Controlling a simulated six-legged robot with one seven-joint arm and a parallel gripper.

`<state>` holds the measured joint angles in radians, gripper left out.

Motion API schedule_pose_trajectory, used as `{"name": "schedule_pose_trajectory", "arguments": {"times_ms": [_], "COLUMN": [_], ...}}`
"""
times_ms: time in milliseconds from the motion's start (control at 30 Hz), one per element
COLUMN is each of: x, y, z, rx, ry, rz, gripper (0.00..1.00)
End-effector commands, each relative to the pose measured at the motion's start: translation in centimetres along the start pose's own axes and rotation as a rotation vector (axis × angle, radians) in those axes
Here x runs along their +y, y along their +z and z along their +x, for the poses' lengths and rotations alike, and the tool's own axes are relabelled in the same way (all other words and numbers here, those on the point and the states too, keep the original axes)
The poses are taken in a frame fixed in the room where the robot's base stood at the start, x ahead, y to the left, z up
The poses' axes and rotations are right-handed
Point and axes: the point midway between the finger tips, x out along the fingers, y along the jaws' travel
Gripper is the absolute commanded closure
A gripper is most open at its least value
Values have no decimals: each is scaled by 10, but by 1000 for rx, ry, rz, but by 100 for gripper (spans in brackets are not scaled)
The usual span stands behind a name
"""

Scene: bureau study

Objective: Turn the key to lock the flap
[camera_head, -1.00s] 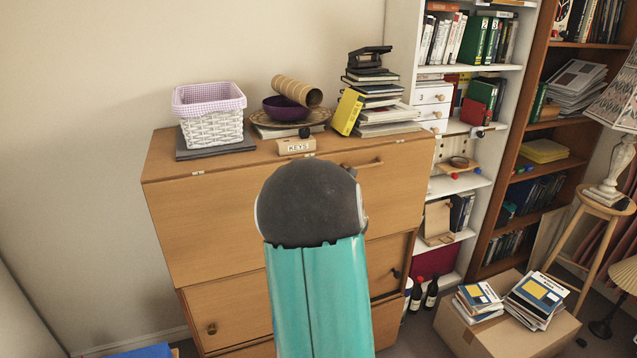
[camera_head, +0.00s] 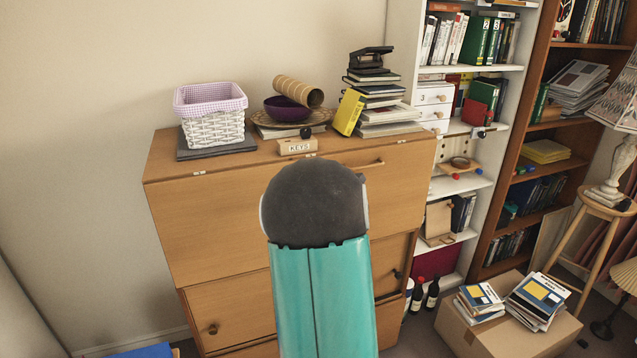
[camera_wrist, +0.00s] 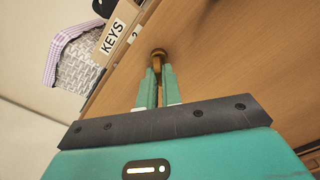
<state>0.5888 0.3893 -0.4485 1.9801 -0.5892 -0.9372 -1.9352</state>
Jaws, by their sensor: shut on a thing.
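The wooden bureau (camera_head: 215,225) stands against the wall with its flap (camera_wrist: 205,65) up and closed. In the wrist view, my gripper (camera_wrist: 158,72) is shut on the key (camera_wrist: 158,54), a small brass-coloured piece at the flap's face. The fingers stand either side of it. The keyhole is hidden behind the key, and I cannot tell how far the key is turned. In the head view, my teal and grey arm covers the key and the gripper.
On the bureau top are a KEYS block (camera_head: 297,147), a white basket (camera_head: 212,115), a purple bowl (camera_head: 287,108) and stacked books (camera_head: 385,115). A white bookshelf (camera_head: 458,70) stands to the right. A cardboard box (camera_head: 500,330) with books sits on the floor at right.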

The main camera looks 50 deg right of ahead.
Motion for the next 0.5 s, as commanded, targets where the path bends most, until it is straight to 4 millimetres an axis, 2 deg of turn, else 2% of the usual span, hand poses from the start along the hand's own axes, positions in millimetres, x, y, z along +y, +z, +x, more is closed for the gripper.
{"name": "schedule_pose_trajectory", "arguments": {"times_ms": [300,500], "x": [3,3], "y": [0,0], "z": [0,1], "rx": [1,2], "ry": [2,2], "rz": [275,320], "gripper": [100,100]}}
